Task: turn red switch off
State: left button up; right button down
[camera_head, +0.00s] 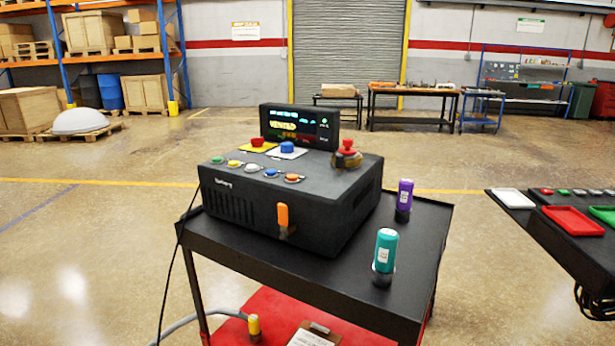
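A black control box (290,200) stands on a black-topped cart in the middle of the view. On its top right corner is a red knob (347,146) on a brassy base. A red button (257,142) sits on a yellow plate at the back of the top, beside a blue button (287,147) on a white plate. I cannot tell from their looks which red control is the switch, or its setting. An orange handle (283,214) is on the front face. Neither of my grippers is in view.
A display (299,126) with lit text stands behind the box. Several coloured buttons line its front edge. A purple-capped bottle (404,195) and a teal bottle (385,252) stand on the cart's right side (428,225). A black table (520,216) with trays is at the right.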

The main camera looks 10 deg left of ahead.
aim_at(256, 142)
jog(key=i+j, duration=0.1)
jog(key=j, duration=0.25)
jog(key=i+j+u, duration=0.15)
jog(key=j, duration=0.5)
jog(key=i+j+u, duration=0.15)
jog(key=j, duration=0.2)
